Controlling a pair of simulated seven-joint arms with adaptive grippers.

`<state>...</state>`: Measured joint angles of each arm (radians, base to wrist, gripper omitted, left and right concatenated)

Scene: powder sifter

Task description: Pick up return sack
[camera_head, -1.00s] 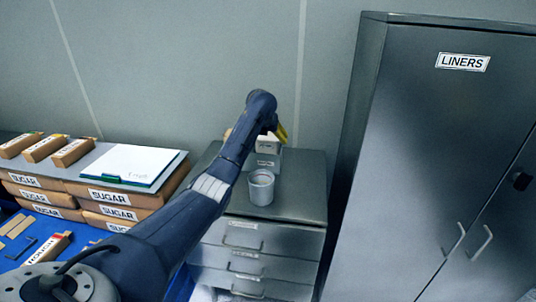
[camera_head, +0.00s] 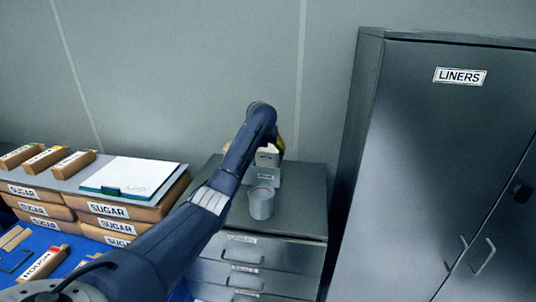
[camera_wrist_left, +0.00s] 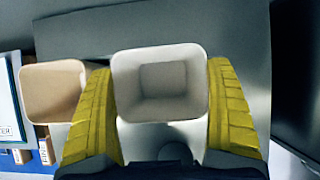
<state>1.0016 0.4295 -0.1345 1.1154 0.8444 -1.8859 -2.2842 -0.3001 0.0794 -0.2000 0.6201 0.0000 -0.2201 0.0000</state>
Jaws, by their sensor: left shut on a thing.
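A pale, open-topped square sack or box (camera_wrist_left: 165,104) stands between the two yellow fingers of my left gripper (camera_wrist_left: 158,85) in the left wrist view. The gripper is shut on it, one finger against each side. I look down into its empty inside. No label on it is readable. In the head view the left gripper (camera_head: 281,147) is at the pale container (camera_head: 267,155) above the drawer unit; the arm hides part of this. A brown open-topped container (camera_wrist_left: 50,92) stands just left of the left finger in the wrist view. My right gripper is out of view.
A grey cup (camera_head: 261,204) stands on the drawer unit (camera_head: 302,210), in front of the held container. A tall cabinet marked LINERS (camera_head: 430,140) rises at right. Several sugar packs (camera_head: 110,210) and a clipboard (camera_head: 130,176) lie at left. The wall is close behind.

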